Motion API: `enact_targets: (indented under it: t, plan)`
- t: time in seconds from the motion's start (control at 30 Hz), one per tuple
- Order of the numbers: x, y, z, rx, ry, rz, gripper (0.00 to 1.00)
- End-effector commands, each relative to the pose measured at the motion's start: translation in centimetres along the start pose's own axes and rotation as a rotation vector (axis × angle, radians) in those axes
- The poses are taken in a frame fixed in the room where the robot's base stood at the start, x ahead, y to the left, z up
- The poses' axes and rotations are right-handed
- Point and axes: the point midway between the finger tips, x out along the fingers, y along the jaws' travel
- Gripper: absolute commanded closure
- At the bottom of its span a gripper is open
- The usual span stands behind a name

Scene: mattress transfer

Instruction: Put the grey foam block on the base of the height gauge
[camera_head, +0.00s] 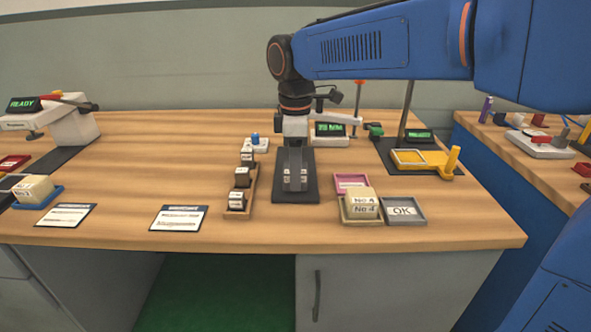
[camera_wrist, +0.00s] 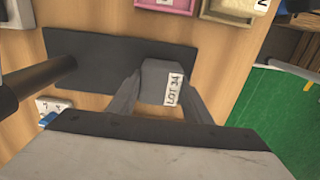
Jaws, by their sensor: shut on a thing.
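The grey foam block (camera_wrist: 154,78) has a white "LOT 34" label. My gripper (camera_wrist: 160,88) is shut on it, with a finger on each side. In the head view my gripper (camera_head: 295,184) points down over the dark flat base (camera_head: 295,197) of the height gauge. In the wrist view the base (camera_wrist: 95,52) lies beyond and left of the block, which overlaps its front part. A dark post (camera_wrist: 35,84) stands at the base's left end. I cannot tell whether the block touches the base. In the head view the block is hard to tell from the fingers.
A wooden rack (camera_head: 251,188) with small labelled blocks stands close to the left. A pink tray (camera_head: 351,181), a tray with a "No 4" block (camera_head: 363,205) and a grey "OK" tray (camera_head: 404,211) stand to the right. The table front left of centre holds two cards, with bare wood between.

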Motion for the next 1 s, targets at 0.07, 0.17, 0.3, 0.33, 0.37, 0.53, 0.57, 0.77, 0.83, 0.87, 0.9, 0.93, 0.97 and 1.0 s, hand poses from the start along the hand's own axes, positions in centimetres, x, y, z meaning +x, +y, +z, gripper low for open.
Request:
enact_targets:
  t: [0.07, 0.17, 0.3, 0.33, 0.37, 0.53, 0.57, 0.77, 0.83, 0.87, 0.9, 0.93, 0.97, 1.0]
  plan:
    - [0.0, 0.0, 0.0, 0.0, 0.0, 0.0, 0.77]
    - [0.1, 0.0, 0.0, 0.0, 0.0, 0.0, 0.77]
    - [0.2, 0.0, 0.0, 0.0, 0.0, 0.0, 0.41]
    - [0.2, 0.0, 0.0, 0.0, 0.0, 0.0, 0.36]
    - [0.2, 0.0, 0.0, 0.0, 0.0, 0.0, 0.36]
    - [0.2, 0.0, 0.0, 0.0, 0.0, 0.0, 0.36]
    - [0.2, 0.0, 0.0, 0.0, 0.0, 0.0, 0.36]
    - [-0.7, 0.0, 0.0, 0.0, 0.001, 0.001, 0.36]
    - [-1.6, 0.1, 0.0, 0.0, 0.001, 0.002, 0.36]
    - [-2.0, 0.1, 0.0, 0.0, 0.002, 0.002, 0.36]
    - [-2.8, 0.0, 0.0, 0.0, 0.002, 0.002, 0.36]
    - [-3.3, 0.1, 0.0, 0.0, 0.002, 0.003, 0.36]
    - [-3.9, 0.1, 0.0, 0.0, 0.002, 0.003, 0.36]
    - [-4.8, 0.1, 0.0, 0.0, 0.002, 0.003, 0.36]
